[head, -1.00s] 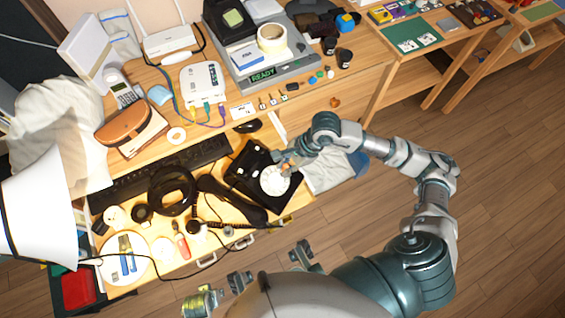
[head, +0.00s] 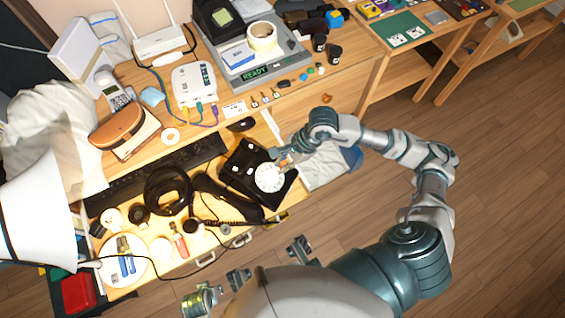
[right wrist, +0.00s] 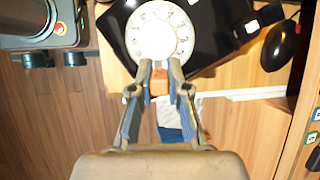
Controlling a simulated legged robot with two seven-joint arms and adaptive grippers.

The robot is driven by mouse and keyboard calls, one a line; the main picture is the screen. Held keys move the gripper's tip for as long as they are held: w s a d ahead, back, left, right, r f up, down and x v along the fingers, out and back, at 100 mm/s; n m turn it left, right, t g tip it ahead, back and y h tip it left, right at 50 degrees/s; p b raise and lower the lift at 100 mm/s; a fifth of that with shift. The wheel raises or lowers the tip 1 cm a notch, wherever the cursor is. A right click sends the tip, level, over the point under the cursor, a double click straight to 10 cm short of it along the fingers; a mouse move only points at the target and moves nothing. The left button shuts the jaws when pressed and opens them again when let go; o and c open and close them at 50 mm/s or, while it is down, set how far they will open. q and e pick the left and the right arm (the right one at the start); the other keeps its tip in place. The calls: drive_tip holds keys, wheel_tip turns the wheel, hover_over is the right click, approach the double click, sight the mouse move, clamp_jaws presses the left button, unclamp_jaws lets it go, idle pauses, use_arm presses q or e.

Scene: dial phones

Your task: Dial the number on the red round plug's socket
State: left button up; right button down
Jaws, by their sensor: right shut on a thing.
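A black dial phone (head: 240,166) with a white round dial (head: 269,177) sits at the desk's right front; its dial shows at the top of the right wrist view (right wrist: 160,32). Its black handset (head: 226,196) lies off to the left of it. My right gripper (head: 284,162) is at the dial's upper right edge. In the right wrist view its fingers (right wrist: 159,66) are closed around a small orange-brown piece (right wrist: 159,82), just at the dial's rim; contact with the dial is unclear. I cannot make out a red round plug or its socket number.
A white router (head: 195,88) with coloured cables stands behind, beside a white label card (head: 234,108). A black keyboard (head: 150,177), headphones (head: 168,190) and a plate (head: 123,262) fill the left. A grey READY device (head: 255,60) stands at the back. The floor at right is clear.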

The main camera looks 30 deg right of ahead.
idle(0.5)
drive_tip(key=shift+d+r+p, duration=0.1)
drive_tip(key=shift+r+p, duration=0.2)
drive_tip(key=shift+r, duration=0.1)
use_arm(q)
drive_tip(key=shift+t, duration=0.3)
drive_tip(key=r+p, duration=0.1)
drive_tip(key=r, duration=0.1)
drive_tip(key=w+r+p, duration=0.1)
drive_tip(key=r, duration=0.1)
drive_tip(key=shift+w+p, duration=0.15)
drive_tip(key=shift+p, duration=0.25)
use_arm(e)
wheel_tip(320, 180, up, 6)
drive_tip(key=s+d, duration=0.1)
drive_tip(key=s, duration=0.1)
drive_tip(key=shift+s+d+f, duration=0.15)
drive_tip(key=shift+s+f, duration=0.05)
drive_tip(key=shift+f, duration=0.05)
